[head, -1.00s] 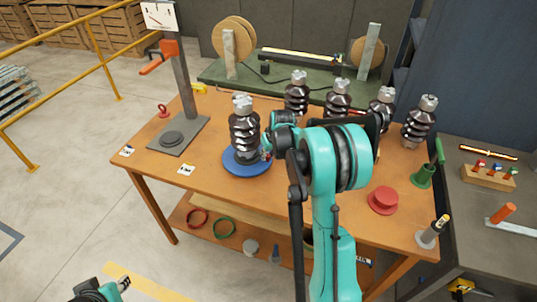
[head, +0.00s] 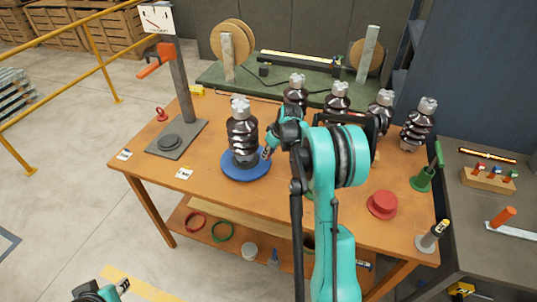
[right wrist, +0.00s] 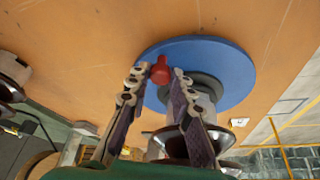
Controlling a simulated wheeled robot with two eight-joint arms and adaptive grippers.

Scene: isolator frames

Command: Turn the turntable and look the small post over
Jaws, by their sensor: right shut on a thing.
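The blue turntable (head: 238,174) lies on the front left of the wooden table. A dark brown ribbed post (head: 242,130) with a pale metal cap stands upright on it. My right gripper (head: 267,153) is at the turntable's right edge, beside the post. In the right wrist view, its fingers (right wrist: 160,76) are shut on a red knob (right wrist: 160,68) on the blue disc (right wrist: 225,70). The post's base shows just behind the fingers there. My left gripper (head: 123,286) is at the bottom left, away from the table; its jaws are too small to read.
Several similar posts (head: 338,98) stand along the table's back. A gauge stand (head: 180,90) is at the left. A red flanged piece (head: 382,203) and a green holder (head: 424,180) are at the right. The front left tabletop is mostly clear.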

